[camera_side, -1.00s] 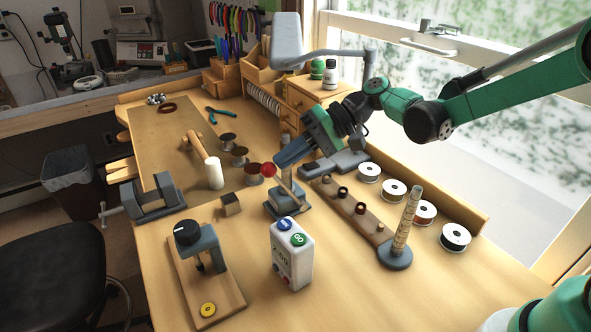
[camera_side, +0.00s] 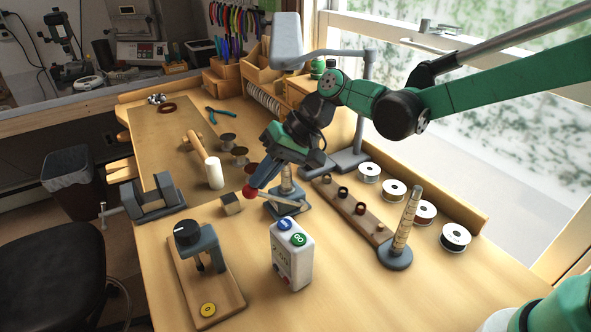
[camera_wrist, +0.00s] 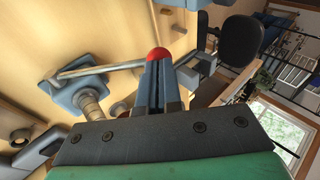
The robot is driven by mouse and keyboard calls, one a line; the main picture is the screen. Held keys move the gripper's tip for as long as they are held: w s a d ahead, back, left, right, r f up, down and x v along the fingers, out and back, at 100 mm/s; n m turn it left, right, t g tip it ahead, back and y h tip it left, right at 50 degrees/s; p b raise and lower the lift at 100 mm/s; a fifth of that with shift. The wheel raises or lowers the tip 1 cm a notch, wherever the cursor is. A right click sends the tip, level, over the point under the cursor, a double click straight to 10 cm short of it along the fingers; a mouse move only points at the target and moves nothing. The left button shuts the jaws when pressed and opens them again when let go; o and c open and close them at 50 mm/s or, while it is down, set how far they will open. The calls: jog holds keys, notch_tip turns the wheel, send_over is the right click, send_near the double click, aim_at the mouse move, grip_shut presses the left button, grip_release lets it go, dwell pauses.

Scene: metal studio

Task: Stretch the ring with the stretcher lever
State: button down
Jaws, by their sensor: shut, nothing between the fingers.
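The stretcher stands on a blue-grey base (camera_side: 273,209) in the middle of the bench, with an upright tapered post (camera_side: 287,180). Its lever (camera_side: 293,199) is lowered, reaching left to a red ball knob (camera_side: 249,191). My gripper (camera_side: 256,183) is shut and empty, its blue fingers angled down to the left with their tips against or just over the knob. In the wrist view, the red knob (camera_wrist: 157,54) shows at the tips of my gripper (camera_wrist: 156,64). I cannot make out clearly whether a ring sits on the stretcher's post.
A wooden ring holder (camera_side: 336,192) and a tall stepped mandrel (camera_side: 404,230) stand to the right. A white box with buttons (camera_side: 292,262) and a dialled press (camera_side: 187,236) stand in front.

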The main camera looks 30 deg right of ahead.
jog(key=a+f+h, duration=0.4)
jog(key=shift+n+h, duration=0.3)
jog(key=shift+h, duration=0.1)
jog(key=shift+a+f, duration=0.35)
jog(key=shift+f, duration=0.45)
